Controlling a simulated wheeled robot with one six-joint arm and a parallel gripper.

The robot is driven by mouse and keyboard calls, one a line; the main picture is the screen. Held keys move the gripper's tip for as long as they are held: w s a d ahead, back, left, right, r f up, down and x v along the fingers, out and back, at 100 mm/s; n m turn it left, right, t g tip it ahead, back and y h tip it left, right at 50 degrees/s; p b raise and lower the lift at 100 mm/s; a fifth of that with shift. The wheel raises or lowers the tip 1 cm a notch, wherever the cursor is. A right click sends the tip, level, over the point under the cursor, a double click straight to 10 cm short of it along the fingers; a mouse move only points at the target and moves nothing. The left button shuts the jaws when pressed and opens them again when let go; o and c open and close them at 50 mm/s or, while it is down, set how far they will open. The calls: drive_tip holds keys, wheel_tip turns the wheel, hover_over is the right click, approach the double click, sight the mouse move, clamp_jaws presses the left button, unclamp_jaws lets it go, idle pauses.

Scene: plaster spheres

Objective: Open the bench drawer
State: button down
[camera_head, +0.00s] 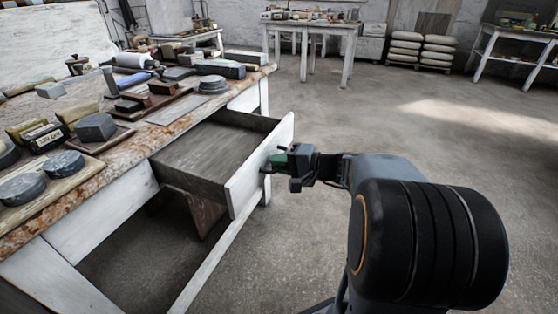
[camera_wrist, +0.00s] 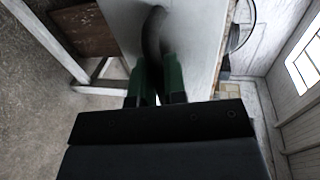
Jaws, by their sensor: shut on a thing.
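The bench drawer (camera_head: 200,155) stands pulled out from the bench (camera_head: 120,153), with its grey wooden inside showing and empty. Its white front panel (camera_head: 262,165) faces right. My gripper (camera_head: 275,163) is at the outer face of that panel. In the wrist view my gripper's green fingers (camera_wrist: 158,82) are shut on the dark curved drawer handle (camera_wrist: 153,35), against the pale drawer front (camera_wrist: 190,35). In the head view the handle is mostly hidden by the gripper.
The bench top carries stones, blocks, boards and a grey cylinder (camera_head: 213,84). The concrete floor (camera_head: 400,130) to the right of the drawer is clear. A white table (camera_head: 310,27) and stacked sacks (camera_head: 405,45) stand at the back.

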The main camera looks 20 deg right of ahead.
idle(0.3)
drive_tip(key=c, duration=1.2)
unclamp_jaws()
drive_tip(key=p+v, duration=0.3)
drive_tip(key=v, duration=1.1)
drive_tip(key=shift+p, duration=0.3)
